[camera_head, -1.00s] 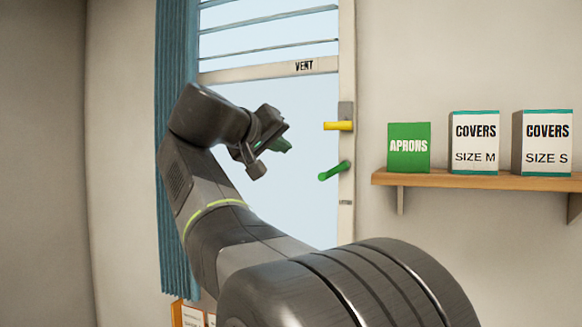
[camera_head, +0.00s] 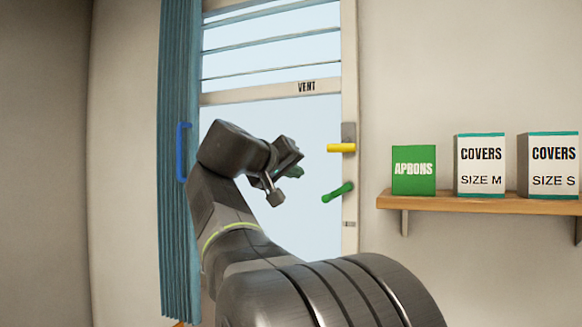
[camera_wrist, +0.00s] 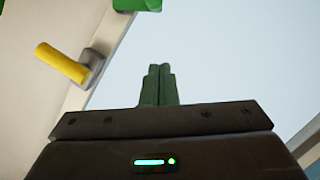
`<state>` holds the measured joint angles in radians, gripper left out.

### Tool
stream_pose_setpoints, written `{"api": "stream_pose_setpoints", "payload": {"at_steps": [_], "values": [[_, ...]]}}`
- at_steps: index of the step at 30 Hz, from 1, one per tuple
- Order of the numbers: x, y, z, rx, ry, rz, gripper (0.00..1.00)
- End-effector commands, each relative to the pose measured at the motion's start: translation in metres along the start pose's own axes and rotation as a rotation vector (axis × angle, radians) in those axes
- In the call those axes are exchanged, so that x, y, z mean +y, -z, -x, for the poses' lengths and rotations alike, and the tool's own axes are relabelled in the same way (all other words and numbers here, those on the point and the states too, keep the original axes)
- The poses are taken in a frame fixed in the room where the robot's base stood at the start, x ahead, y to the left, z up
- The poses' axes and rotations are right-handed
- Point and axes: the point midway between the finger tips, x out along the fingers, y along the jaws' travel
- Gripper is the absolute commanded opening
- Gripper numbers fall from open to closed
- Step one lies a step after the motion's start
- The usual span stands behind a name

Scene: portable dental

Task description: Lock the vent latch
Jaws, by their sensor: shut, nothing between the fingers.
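The window has a bar marked VENT (camera_head: 307,86) below its slats. On the right side of its frame is a yellow handle (camera_head: 341,148) on a grey plate, lying level. Below it is a green handle (camera_head: 338,192), tilted with its left end lower. I cannot tell which handle is the vent latch. My gripper (camera_head: 297,170) is shut and empty, in front of the pane and left of both handles. In the wrist view, my green fingers (camera_wrist: 159,84) are together, apart from the yellow handle (camera_wrist: 63,63) at upper left and the green handle (camera_wrist: 137,5) at the top edge.
A blue handle (camera_head: 181,152) shows at the blue curtain (camera_head: 178,250) on the left. A wooden shelf (camera_head: 480,202) at right holds a green APRONS box (camera_head: 414,171) and two COVERS boxes (camera_head: 481,165). The space between my gripper and the handles looks clear.

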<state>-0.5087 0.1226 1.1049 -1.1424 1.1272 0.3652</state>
Motion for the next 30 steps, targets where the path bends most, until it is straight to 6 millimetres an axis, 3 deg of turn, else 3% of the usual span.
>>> {"api": "stream_pose_setpoints", "payload": {"at_steps": [7,16,30], "values": [[0.003,0.001,-0.054,-0.005,-0.003,0.001,0.0],[0.001,-0.033,-0.06,-0.001,-0.001,0.001,0.0],[0.0,-0.039,-0.061,0.001,0.0,0.0,0.0]]}}
